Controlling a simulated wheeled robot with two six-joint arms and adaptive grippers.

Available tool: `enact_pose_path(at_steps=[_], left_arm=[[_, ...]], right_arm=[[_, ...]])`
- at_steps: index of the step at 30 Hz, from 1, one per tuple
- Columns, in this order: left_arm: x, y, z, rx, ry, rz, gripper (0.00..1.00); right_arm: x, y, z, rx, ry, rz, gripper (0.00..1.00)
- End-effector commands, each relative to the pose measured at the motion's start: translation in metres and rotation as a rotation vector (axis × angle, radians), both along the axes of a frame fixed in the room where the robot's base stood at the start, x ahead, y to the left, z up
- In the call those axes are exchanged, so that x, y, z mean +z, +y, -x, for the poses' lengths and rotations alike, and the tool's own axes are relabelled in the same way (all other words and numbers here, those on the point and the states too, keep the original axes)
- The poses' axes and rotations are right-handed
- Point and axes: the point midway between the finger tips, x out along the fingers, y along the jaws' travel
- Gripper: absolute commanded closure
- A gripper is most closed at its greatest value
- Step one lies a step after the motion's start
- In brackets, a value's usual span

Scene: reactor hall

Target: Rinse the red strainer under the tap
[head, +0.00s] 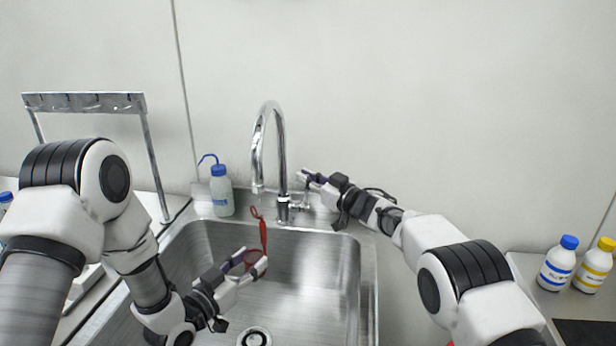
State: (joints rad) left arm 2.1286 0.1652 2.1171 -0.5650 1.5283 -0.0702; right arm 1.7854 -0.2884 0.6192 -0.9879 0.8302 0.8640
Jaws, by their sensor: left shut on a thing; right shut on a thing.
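The red strainer (263,237) is over the sink basin, its handle pointing up and its lower part partly hidden by my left gripper. My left gripper (256,262) is shut on the strainer inside the basin area. The chrome tap (281,150) arches up behind the basin, with its spout end (257,187) above the strainer's handle. I see no water stream. My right gripper (306,178) is to the right of the tap, at its lever, and is shut on it; the fingers hide most of the lever.
The steel sink (325,270) has its drain (254,338) at the bottom. A blue-capped wash bottle (221,194) stands on the back left rim. A metal rack (85,102) is at left. A blue-capped bottle (557,266) and a yellow-capped bottle (594,268) stand at right.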

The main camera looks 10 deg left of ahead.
Motion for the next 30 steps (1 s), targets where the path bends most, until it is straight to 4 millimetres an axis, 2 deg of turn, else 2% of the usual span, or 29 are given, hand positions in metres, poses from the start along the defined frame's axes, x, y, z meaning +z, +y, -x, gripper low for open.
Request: enact_pose_path(at_steps=[9, 10, 12, 23, 30], left_arm=[[0.0, 0.0, 0.0, 0.0, 0.0, 0.0, 0.84], [0.0, 0.0, 0.0, 0.0, 0.0, 0.0, 0.84], [0.0, 0.0, 0.0, 0.0, 0.0, 0.0, 0.84], [0.0, 0.0, 0.0, 0.0, 0.0, 0.0, 0.84], [0.0, 0.0, 0.0, 0.0, 0.0, 0.0, 0.84]], right_arm=[[-0.001, 0.0, 0.002, -0.004, -0.018, 0.002, 1.0], [-0.001, 0.0, 0.002, -0.004, -0.018, 0.002, 0.83], [-0.001, 0.0, 0.001, -0.003, -0.017, 0.002, 0.64], [-0.001, -0.002, 0.002, -0.003, -0.015, 0.002, 0.64], [-0.003, -0.024, 0.018, -0.006, -0.013, 0.004, 0.64]])
